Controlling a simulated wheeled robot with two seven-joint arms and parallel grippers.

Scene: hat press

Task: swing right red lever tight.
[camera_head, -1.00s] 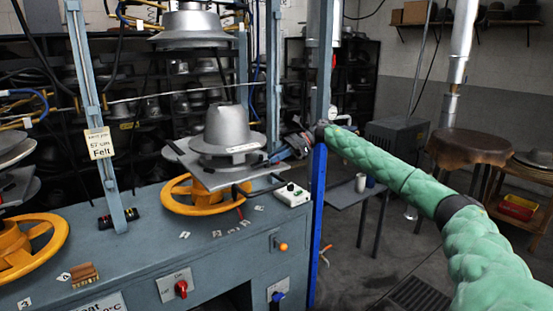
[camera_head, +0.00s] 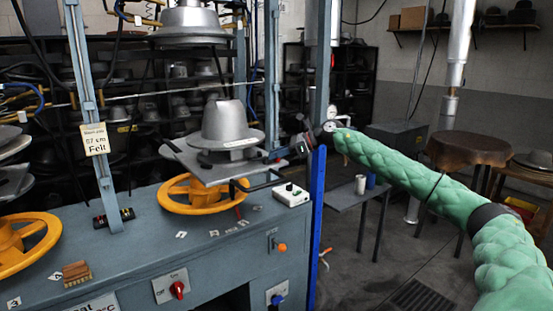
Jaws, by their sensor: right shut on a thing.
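The press has a silver hat mould (camera_head: 226,123) on a grey plate (camera_head: 185,156), above an orange handwheel (camera_head: 200,207). My right gripper (camera_head: 284,153) reaches in from the right, at the right edge of this plate beside the blue-grey post. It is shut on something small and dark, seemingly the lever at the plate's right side. Its fingers hide most of that lever, and its red colour hardly shows. A black bar (camera_head: 262,185) sticks out below the plate at the front right. My left gripper is not in view.
A white control box (camera_head: 291,195) stands on the bench just below the gripper. A blue-grey post (camera_head: 318,90) with a blue lower part stands close to my right wrist. A second orange wheel (camera_head: 22,245) is at the left.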

